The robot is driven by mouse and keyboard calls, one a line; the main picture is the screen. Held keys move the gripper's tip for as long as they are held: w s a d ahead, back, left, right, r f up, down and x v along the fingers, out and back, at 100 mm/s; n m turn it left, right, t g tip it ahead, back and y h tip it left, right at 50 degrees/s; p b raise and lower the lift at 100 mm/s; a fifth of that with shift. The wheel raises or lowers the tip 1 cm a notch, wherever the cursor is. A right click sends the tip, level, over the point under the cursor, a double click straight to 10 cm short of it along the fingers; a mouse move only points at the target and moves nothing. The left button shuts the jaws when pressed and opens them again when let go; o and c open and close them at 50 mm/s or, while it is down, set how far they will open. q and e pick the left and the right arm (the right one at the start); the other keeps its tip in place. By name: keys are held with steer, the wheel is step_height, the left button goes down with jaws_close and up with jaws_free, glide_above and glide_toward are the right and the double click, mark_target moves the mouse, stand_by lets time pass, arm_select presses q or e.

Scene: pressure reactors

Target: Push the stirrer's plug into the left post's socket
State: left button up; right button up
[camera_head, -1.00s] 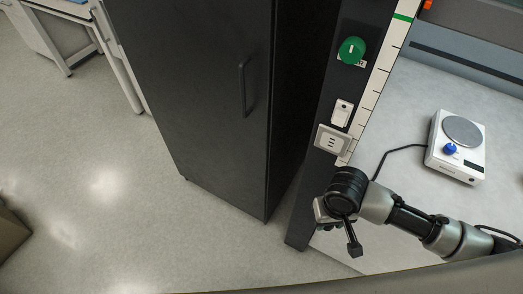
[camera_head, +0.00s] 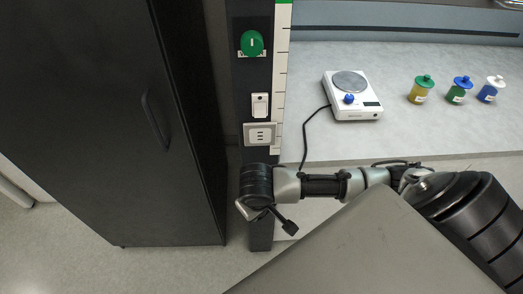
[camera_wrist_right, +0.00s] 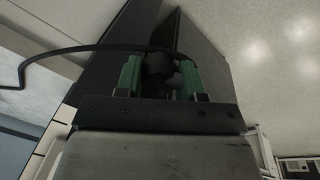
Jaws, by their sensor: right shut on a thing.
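The left post (camera_head: 238,90) is dark and upright, with a pale socket (camera_head: 260,134) on its face below a white switch. The white stirrer (camera_head: 352,108) stands on the bench, and its black cable (camera_head: 305,135) runs down behind my right arm. My right gripper (camera_wrist_right: 160,80) has green fingers shut on the dark plug (camera_wrist_right: 158,66), with the cable crossing just beyond it in the right wrist view. In the head view my right wrist is just below the socket; the fingers and plug are not clear there. My left gripper is not in view.
A tall dark cabinet (camera_head: 100,110) stands left of the post. A green knob (camera_head: 252,43) and white switch (camera_head: 260,105) are above the socket. Green-capped (camera_head: 421,90), blue-capped (camera_head: 461,90) and white-capped bottles (camera_head: 490,89) stand right of the stirrer. The bench between is clear.

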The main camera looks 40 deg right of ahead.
steer(key=w+d+n+t+h+b, duration=0.1)
steer(key=w+d+t+h+b, duration=0.1)
steer(key=w+t, duration=0.15)
arm_select(q)
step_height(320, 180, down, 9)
steer(key=b, duration=0.5)
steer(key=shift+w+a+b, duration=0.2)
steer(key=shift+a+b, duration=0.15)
arm_select(e)
steer(key=n+t+h, duration=0.1)
steer(key=t+h, duration=0.5)
steer(key=t, duration=0.4)
glide_toward(260, 136)
steer(key=shift+w+d, duration=0.15)
steer(key=shift+d, duration=0.05)
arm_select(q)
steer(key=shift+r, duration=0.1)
arm_select(e)
steer(key=shift+f, duration=0.1)
steer(key=shift+x, duration=2.95)
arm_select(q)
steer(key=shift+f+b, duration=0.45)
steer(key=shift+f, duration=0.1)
arm_select(e)
steer(key=shift+w+d, duration=0.2)
steer(key=shift+w, duration=0.2)
